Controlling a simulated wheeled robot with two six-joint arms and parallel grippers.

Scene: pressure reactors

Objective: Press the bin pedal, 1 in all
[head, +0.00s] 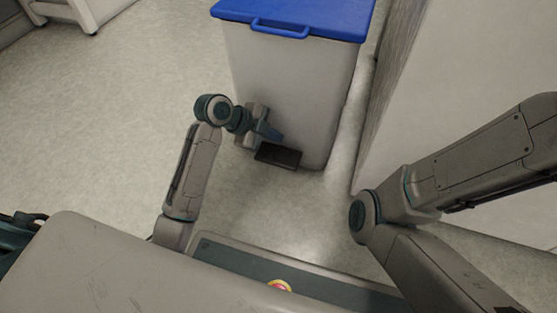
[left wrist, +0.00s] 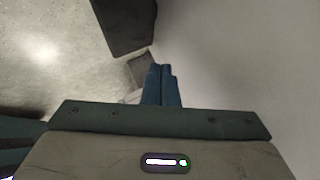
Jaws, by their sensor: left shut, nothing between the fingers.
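The bin (head: 290,80) is a pale grey box with a blue lid (head: 295,14), which lies closed on top. Its dark pedal (head: 278,155) juts out low at the front, near the floor. My left gripper (head: 278,136) is in front of the bin, just above the pedal in the head view; I cannot tell whether they touch. In the left wrist view my left fingers (left wrist: 161,84) are shut with nothing between them. A dark plate there, apparently the pedal (left wrist: 125,22), lies beyond the fingertips, beside the bin's pale wall (left wrist: 230,50). My right gripper is out of view.
A pale wall or panel (head: 450,80) stands close to the right of the bin. Open speckled floor (head: 110,110) lies to the left. White furniture (head: 75,12) with a foot stands at the far upper left. My right arm shows on the right.

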